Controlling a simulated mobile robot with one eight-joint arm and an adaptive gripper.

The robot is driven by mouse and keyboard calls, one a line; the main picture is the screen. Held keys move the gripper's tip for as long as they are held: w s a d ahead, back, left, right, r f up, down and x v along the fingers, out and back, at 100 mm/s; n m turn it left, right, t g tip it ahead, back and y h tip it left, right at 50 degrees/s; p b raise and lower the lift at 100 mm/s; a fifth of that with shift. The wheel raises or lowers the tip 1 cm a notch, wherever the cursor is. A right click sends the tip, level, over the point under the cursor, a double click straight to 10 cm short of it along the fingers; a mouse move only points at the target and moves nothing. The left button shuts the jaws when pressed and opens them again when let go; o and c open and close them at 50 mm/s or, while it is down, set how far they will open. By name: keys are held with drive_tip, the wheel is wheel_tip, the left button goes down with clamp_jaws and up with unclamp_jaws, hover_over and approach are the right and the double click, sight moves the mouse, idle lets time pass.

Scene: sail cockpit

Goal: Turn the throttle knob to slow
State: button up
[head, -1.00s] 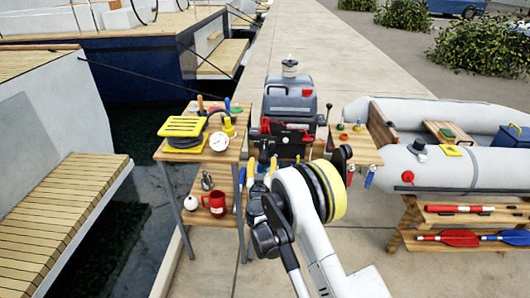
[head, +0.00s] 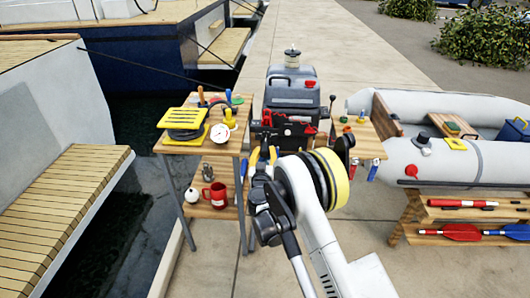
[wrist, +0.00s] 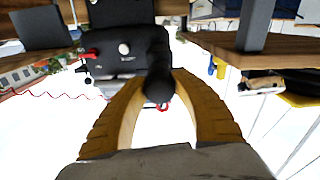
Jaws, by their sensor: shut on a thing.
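No slow marking is readable. In the head view my gripper (head: 263,158) is small and partly hidden by my own wrist.
A grey inflatable boat (head: 450,165) lies at right. Wooden shelf edges flank the motor closely.

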drive_tip(key=n, duration=0.4)
clamp_jaws()
drive_tip(key=shift+n, duration=1.7)
drive_tip(key=o, duration=1.2)
unclamp_jaws()
drive_tip(key=s, duration=0.7)
drive_tip(key=shift+s, duration=0.25)
